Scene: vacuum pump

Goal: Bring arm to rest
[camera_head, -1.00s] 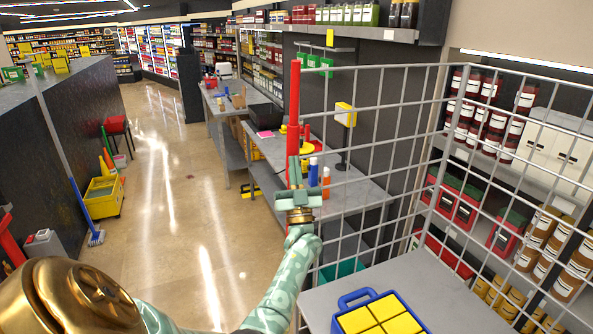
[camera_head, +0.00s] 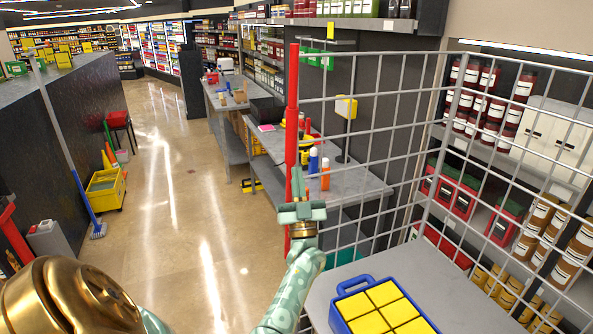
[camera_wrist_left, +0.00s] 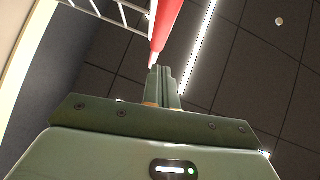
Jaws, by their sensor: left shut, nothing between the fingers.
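My left arm rises from the bottom of the head view, patterned pale green. My left gripper (camera_head: 298,172) is at its end, with its green fingers pointing up. The fingers are shut and empty. In the left wrist view the shut fingers (camera_wrist_left: 161,72) point toward the dark ceiling. A red post (camera_head: 292,100) stands in line with the fingertips in the head view; I cannot tell whether they touch it. The post also shows just beyond the fingertips in the left wrist view (camera_wrist_left: 165,25). My right gripper is in no view.
A grey wire mesh (camera_head: 393,107) stands just right of the gripper. Below is a grey table with a blue tray (camera_head: 338,326) of yellow blocks. A grey bench (camera_head: 350,185) with bottles stands behind.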

